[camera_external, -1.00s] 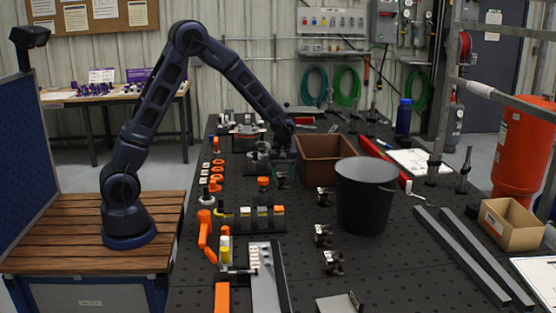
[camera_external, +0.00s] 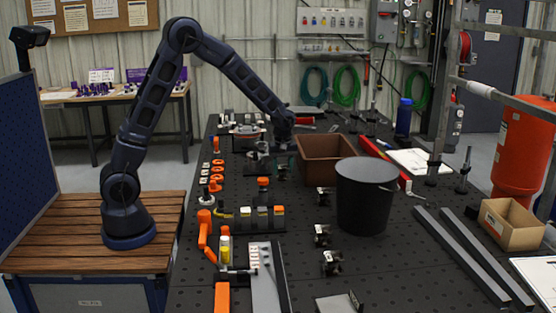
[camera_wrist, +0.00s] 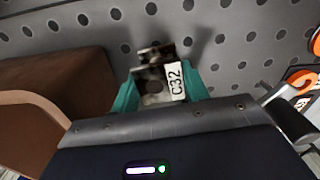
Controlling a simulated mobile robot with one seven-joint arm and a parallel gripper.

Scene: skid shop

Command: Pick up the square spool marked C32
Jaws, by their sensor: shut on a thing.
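The square spool marked C32 (camera_wrist: 152,86) is a dark, speckled metal piece with a white label reading C32. In the wrist view it sits between the teal fingertips of my gripper (camera_wrist: 161,92), which are shut on it. The perforated black table top shows behind it. In the external view my gripper (camera_external: 284,155) hangs over the table just left of the brown box, with the spool small and dark at its lower end. The label cannot be read there.
The open brown box (camera_external: 325,147) stands right beside my gripper. A black bucket (camera_external: 365,200) stands nearer the camera. Similar small metal pieces (camera_external: 322,236) stand in a line left of the bucket.

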